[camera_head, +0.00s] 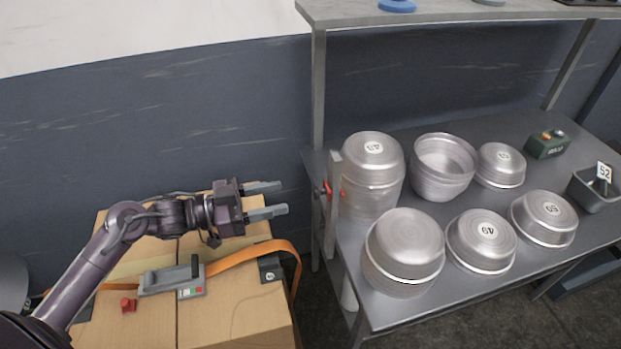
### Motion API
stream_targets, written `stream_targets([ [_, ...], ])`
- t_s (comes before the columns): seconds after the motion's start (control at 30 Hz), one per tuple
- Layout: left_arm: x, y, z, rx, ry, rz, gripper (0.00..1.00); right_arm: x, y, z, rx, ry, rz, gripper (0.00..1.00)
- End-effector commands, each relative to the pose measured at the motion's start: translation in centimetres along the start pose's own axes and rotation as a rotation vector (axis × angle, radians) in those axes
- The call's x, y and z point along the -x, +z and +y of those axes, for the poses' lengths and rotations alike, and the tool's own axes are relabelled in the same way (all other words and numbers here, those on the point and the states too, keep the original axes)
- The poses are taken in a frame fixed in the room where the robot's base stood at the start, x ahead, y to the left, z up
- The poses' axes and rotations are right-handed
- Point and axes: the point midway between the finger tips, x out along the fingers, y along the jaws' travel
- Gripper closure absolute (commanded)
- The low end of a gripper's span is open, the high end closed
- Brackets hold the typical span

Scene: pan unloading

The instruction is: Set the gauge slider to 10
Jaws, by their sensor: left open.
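My left gripper (282,198) is open and empty, with its two fingers pointing right. It is above the back right part of the cardboard boxes, left of the metal table. A narrow upright grey plate (334,215) stands at the table's left edge, with small red parts (326,190) on it. This looks like the gauge and its slider, but I cannot read any scale or number. There is a clear gap between my fingertips and the red parts. My right gripper is not in view.
Several metal pans (404,245) with number labels stand on the metal table (430,310), close to the upright plate. The boxes (235,315) carry an orange strap (235,258), a grey tool (172,280) and a small red piece (128,305). A shelf post (318,100) rises behind the plate.

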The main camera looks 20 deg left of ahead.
Motion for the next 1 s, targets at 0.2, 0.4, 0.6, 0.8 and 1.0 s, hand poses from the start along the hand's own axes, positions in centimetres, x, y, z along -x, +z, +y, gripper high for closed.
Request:
stream_targets([
  [0.2, -3.6, -0.3, 0.0, 0.0, 0.0, 0.005, 0.54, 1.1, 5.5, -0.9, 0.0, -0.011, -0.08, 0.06],
  [0.4, -6.2, -0.2, 0.0, -0.001, -0.002, 0.002, 0.54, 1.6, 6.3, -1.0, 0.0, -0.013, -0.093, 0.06],
  [0.6, -7.0, 0.0, 0.0, -0.001, -0.002, -0.001, 0.54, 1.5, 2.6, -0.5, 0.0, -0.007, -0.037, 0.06],
  [0.8, -7.0, 0.1, 0.0, -0.001, -0.002, -0.001, 0.56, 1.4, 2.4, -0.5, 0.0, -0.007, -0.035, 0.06],
  [1.0, -7.0, 0.0, 0.0, -0.002, -0.002, -0.001, 0.82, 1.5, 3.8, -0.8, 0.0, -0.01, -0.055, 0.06],
])
